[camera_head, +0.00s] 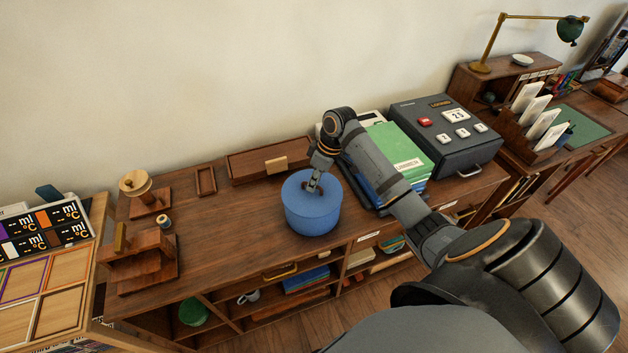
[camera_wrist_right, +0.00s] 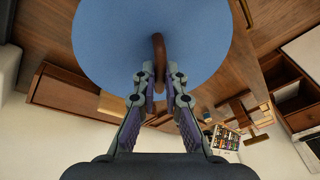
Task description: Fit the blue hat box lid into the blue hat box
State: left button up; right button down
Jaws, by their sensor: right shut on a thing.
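The blue hat box (camera_head: 313,219) stands upright on the wooden counter in the head view. The blue hat box lid (camera_head: 296,191) lies over its top; I cannot tell whether it is fully seated. My right gripper (camera_head: 313,188) comes down from above and is shut on the lid's brown handle. In the right wrist view the lid (camera_wrist_right: 110,45) fills the top middle, and the brown handle (camera_wrist_right: 158,50) runs between the fingers of the right gripper (camera_wrist_right: 160,80). My left gripper is not in view.
A stack of green and blue folders (camera_head: 401,150) and a dark grey device (camera_head: 445,135) stand right of the box. A wooden tray (camera_head: 245,166) lies behind it. Wooden stands (camera_head: 140,262) are at left. The counter between is clear.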

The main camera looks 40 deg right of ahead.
jog(key=c, duration=1.4)
grip_release()
jog(key=b+v, duration=0.1)
jog(key=v, duration=1.1)
jog(key=shift+r, duration=0.4)
jog(key=shift+f, duration=0.15)
